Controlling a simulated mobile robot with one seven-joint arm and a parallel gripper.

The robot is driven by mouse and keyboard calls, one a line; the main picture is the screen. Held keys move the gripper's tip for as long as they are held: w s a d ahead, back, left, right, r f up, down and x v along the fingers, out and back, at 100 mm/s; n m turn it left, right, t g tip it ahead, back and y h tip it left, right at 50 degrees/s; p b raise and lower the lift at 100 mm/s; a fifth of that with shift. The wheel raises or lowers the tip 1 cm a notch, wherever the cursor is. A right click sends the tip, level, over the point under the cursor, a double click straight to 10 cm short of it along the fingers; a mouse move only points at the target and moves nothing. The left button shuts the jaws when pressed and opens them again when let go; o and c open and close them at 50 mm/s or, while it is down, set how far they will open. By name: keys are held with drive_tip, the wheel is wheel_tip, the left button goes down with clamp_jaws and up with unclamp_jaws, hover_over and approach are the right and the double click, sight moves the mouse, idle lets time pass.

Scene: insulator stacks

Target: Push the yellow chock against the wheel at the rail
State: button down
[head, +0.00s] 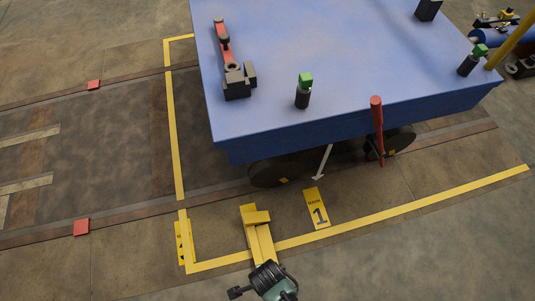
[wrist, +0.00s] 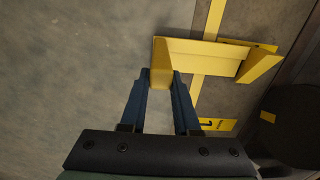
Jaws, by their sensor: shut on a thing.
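The yellow chock (head: 261,241) is on the floor at the lower middle of the head view, across the yellow line. In the wrist view the chock (wrist: 205,55) shows a long base with a slanted block at its right end and an upright tab at its left. My gripper (wrist: 162,75) is shut on that tab; in the head view my gripper (head: 268,272) is at the chock's near end, its fingertips hard to make out. The dark wheel (head: 272,173) under the blue cart is beyond the chock, with a gap between them. The wheel (wrist: 285,120) also shows at the wrist view's right.
The blue cart (head: 310,60) stands over the near rail (head: 140,213). A red lever (head: 377,130) hangs at its side by a second wheel (head: 402,141). A numbered yellow plate (head: 316,208) lies right of the chock. Red blocks (head: 82,227) sit on the rails at left.

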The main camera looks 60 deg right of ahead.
drive_tip(key=w+d+f+b, duration=0.1)
drive_tip(key=w+d+b, duration=0.6)
drive_tip(key=d, duration=0.4)
drive_tip(key=shift+d+f+b, duration=0.25)
drive_tip(key=shift+b, duration=0.45)
idle(0.6)
drive_tip(key=shift+s+d+p, duration=0.4)
drive_tip(key=shift+s, duration=0.1)
idle(0.7)
drive_tip(key=c, duration=0.6)
unclamp_jaws()
drive_tip(key=shift+o, duration=0.2)
wheel_tip(320, 180, up, 21)
drive_tip(key=p, duration=1.9)
drive_tip(key=shift+a+f, duration=0.1)
